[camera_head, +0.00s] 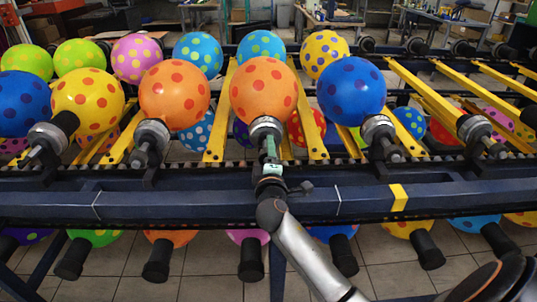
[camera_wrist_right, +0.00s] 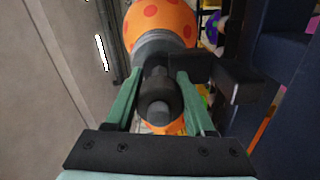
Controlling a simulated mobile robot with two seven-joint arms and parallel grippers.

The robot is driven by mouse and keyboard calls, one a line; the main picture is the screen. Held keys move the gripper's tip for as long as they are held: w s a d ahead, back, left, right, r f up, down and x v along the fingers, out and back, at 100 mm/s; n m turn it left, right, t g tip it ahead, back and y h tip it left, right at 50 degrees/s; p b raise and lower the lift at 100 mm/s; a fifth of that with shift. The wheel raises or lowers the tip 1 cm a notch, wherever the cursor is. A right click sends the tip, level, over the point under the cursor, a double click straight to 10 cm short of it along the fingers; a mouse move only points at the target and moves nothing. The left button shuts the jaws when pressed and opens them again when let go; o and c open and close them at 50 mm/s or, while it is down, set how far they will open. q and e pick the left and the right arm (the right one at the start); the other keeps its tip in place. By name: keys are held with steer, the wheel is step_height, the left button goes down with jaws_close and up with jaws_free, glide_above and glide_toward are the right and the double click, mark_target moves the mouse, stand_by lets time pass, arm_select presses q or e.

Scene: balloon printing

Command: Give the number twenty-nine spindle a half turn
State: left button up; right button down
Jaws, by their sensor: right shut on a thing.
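An orange balloon with red dots (camera_head: 263,90) sits on a spindle (camera_head: 266,124) in the middle of the rack's upper row. My right gripper (camera_head: 270,150) reaches up to this spindle from the front and is shut on it. In the right wrist view, the green fingers (camera_wrist_right: 158,92) stand on either side of the spindle's dark shaft (camera_wrist_right: 160,110), below its grey collar (camera_wrist_right: 163,48). No number is readable, so I cannot tell from a label whether this is twenty-nine. My left gripper is not in view.
Neighbouring spindles hold an orange balloon (camera_head: 174,94) on the left and a blue balloon (camera_head: 351,91) on the right. An empty spindle (camera_head: 475,130) is further right. The blue rack beam (camera_head: 360,203) runs across below, with more balloons hanging underneath.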

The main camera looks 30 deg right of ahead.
stand_by(0.3)
steer(key=shift+c, duration=1.3)
jaws_free()
steer(key=v, duration=1.2)
steer(key=shift+s, duration=0.3)
steer(key=shift+a, duration=0.1)
